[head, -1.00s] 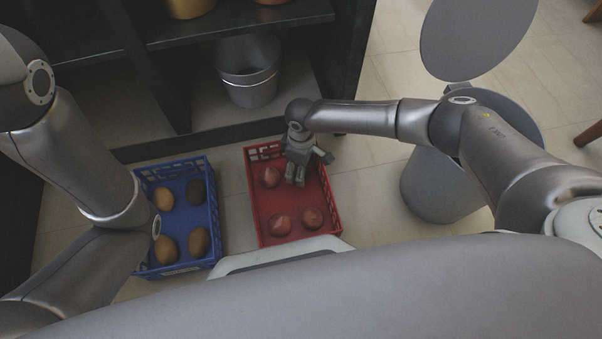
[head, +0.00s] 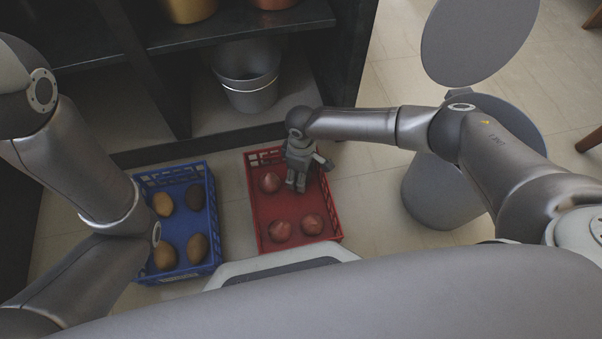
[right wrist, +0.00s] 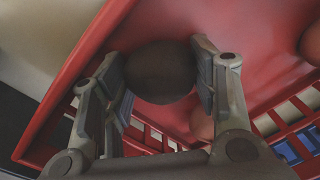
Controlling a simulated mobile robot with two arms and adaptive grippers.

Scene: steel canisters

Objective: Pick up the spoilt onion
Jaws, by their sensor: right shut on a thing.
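A dark, brownish-grey round onion (right wrist: 160,72) sits between the two fingers of my right gripper in the right wrist view. It looks duller and darker than the red onions around it. My right gripper (head: 296,186) is shut on it, low inside the red crate (head: 254,208) near its far right corner. In the head view the gripper hides the held onion. Whether it still touches the crate floor I cannot tell. My left arm comes in from the left, but its gripper is out of view.
Several red onions, such as the near left one (head: 280,231), lie in the red crate. A blue crate (head: 214,229) with several brown potatoes stands to its left. A dark shelf (head: 230,29) with a metal bucket (head: 250,98) rises behind. A grey bin (head: 440,195) stands at right.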

